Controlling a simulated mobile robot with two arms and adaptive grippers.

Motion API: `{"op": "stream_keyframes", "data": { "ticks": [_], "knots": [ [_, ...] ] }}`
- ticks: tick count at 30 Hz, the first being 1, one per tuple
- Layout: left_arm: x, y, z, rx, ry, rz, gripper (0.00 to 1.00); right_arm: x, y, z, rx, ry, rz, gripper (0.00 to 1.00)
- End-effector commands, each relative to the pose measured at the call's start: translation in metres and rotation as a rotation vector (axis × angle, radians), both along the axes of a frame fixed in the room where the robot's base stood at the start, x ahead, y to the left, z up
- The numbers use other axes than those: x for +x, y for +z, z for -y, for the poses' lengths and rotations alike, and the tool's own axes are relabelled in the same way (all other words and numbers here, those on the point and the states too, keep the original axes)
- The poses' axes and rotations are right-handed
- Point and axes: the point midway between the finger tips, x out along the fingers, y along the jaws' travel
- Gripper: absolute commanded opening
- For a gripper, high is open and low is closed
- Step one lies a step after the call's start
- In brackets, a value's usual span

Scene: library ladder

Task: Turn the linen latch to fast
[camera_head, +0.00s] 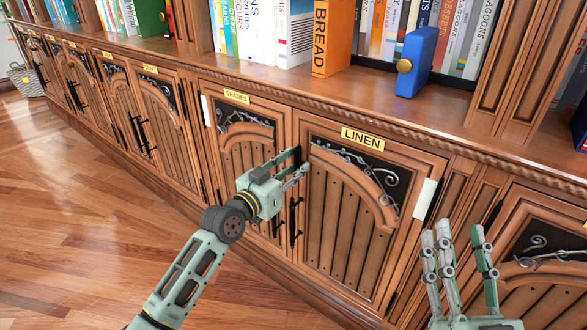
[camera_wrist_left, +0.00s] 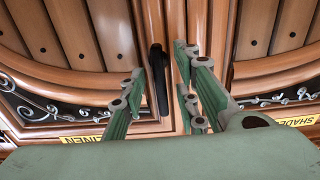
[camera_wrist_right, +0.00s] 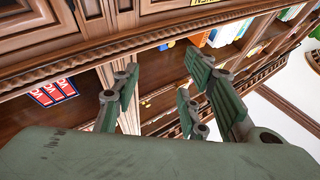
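The linen door (camera_head: 340,228) is shut and carries a yellow LINEN label (camera_head: 362,138). A black upright bar, which looks like the linen latch (camera_head: 297,156), is at the door's upper left edge, partly hidden by my left gripper. In the left wrist view the black bar (camera_wrist_left: 158,85) stands between the fingers of my left gripper (camera_wrist_left: 161,75), nearer the left finger. The fingers are apart; contact is not clear. My left gripper also shows in the head view (camera_head: 295,170). My right gripper (camera_head: 459,240) is open and empty, in front of the cabinet at right.
The SHADES door (camera_head: 245,160) adjoins on the left. Black pull handles (camera_head: 293,222) hang below my left gripper. The shelf above holds books, an orange BREAD book (camera_head: 332,38) and a blue object with a round knob (camera_head: 414,62). The wooden floor (camera_head: 80,210) is clear at left.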

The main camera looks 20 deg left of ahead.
Motion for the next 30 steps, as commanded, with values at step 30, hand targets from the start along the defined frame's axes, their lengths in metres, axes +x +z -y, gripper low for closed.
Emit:
{"op": "stream_keyframes", "data": {
  "ticks": [30],
  "knots": [
    [0.0,0.0,-0.001,-0.059,0.0,-0.025,0.0,0.007,-0.016,0.001,-0.027,-0.007,-0.094,0.4]
  ]
}}
